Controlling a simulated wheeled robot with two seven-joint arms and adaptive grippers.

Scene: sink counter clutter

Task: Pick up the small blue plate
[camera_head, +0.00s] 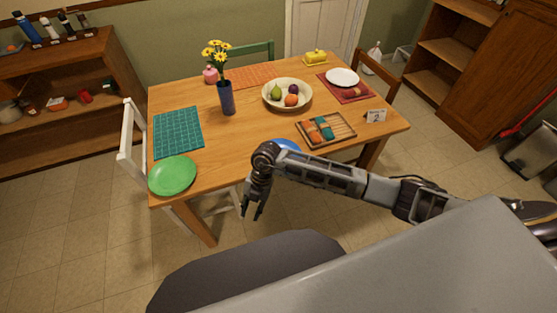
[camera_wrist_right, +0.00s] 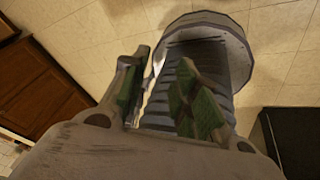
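The small blue plate (camera_head: 287,144) lies near the front edge of the wooden table in the head view. Only its far part shows; my right arm hides the rest. My right gripper (camera_head: 251,212) hangs fingers down in front of the table's near edge, left of the plate and nearer to me, apart from it. In the right wrist view my right gripper (camera_wrist_right: 165,72) is open, with nothing between its fingers. The plate does not show in that view. My left gripper is not in view.
On the table (camera_head: 195,94) stand a flower vase (camera_head: 227,98), a fruit bowl (camera_head: 274,101), a wooden tray (camera_head: 341,135) and a number card (camera_head: 376,115). A green plate (camera_head: 172,175) lies at the left corner. A white chair (camera_head: 130,150) stands at the left.

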